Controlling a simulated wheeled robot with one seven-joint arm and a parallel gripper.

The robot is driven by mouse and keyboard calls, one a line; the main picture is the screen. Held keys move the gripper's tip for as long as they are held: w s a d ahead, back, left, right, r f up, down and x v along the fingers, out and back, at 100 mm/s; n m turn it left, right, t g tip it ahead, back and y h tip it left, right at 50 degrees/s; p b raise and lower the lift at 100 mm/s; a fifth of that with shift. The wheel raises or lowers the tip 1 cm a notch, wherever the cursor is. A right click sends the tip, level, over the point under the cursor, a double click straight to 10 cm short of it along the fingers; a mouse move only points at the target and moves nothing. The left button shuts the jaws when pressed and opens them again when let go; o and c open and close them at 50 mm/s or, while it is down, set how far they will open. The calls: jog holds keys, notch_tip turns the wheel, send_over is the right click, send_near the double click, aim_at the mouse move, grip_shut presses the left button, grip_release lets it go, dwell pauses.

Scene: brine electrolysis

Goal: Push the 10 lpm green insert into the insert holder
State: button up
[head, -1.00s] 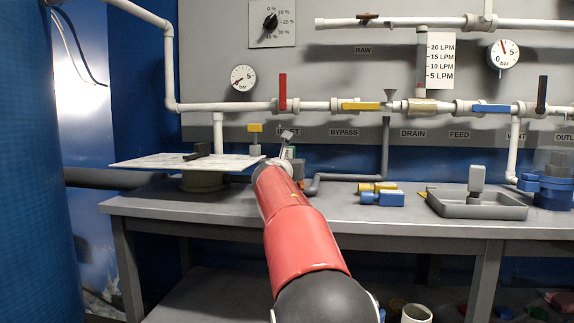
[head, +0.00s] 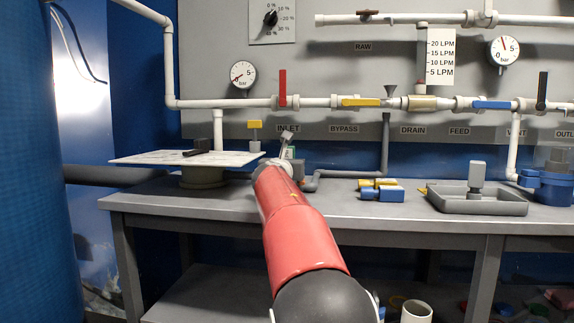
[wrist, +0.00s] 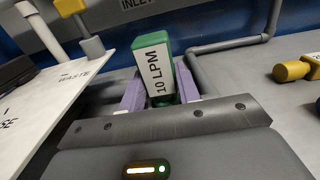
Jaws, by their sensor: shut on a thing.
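In the head view my gripper (head: 287,152) is over the back of the bench, below the INLET label, and only a sliver of the insert shows there. I cannot identify the insert holder for certain in either view.
A white board (head: 150,160) marked "WASTE" in the wrist view lies left of my gripper. A grey pipe (head: 350,172) runs behind and to the right. Blue and yellow pieces (head: 383,194) and a grey tray (head: 480,207) stand farther right.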

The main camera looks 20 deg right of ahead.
jog(key=shift+f+b, duration=0.4)
jog(key=shift+f, duration=0.35)
dwell(0.8)
jog(key=o, duration=1.1)
